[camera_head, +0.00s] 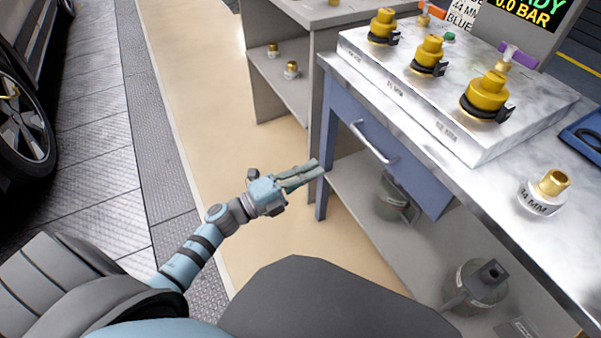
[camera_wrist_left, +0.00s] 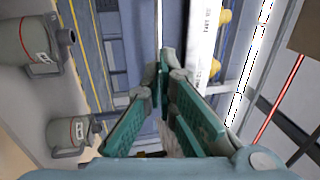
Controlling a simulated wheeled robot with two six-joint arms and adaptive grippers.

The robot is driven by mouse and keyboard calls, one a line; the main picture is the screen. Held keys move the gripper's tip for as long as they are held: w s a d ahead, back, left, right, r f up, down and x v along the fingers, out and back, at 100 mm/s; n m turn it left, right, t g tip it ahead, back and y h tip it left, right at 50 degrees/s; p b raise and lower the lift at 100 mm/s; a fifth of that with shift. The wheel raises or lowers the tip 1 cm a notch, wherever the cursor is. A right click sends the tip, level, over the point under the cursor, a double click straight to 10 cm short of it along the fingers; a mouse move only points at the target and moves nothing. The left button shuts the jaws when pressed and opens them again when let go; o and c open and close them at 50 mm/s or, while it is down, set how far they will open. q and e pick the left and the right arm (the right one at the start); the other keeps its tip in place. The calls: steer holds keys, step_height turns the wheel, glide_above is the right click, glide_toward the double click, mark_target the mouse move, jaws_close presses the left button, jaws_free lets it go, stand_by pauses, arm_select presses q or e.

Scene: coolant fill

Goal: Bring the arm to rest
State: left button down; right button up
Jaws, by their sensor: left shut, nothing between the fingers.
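My left arm comes in from the lower left of the head view. Its gripper (camera_head: 312,172) points right, empty, at the left side of the blue-framed workbench (camera_head: 345,115). In the left wrist view the green-padded fingers of this gripper (camera_wrist_left: 163,78) come together at their tips with nothing held. I cannot tell from the head view whether the gripper touches the bench leg behind it. My right gripper is in neither view.
Several yellow brass fittings (camera_head: 487,92) stand on the metal block on the bench. A 14 MM adapter (camera_head: 545,192) stands on the bench top. Grey canisters (camera_head: 477,285) stand on the lower shelf. A car wheel (camera_head: 22,125) is at the left. The floor (camera_head: 185,110) between is clear.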

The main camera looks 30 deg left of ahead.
arm_select(q)
steer(key=shift+v, duration=1)
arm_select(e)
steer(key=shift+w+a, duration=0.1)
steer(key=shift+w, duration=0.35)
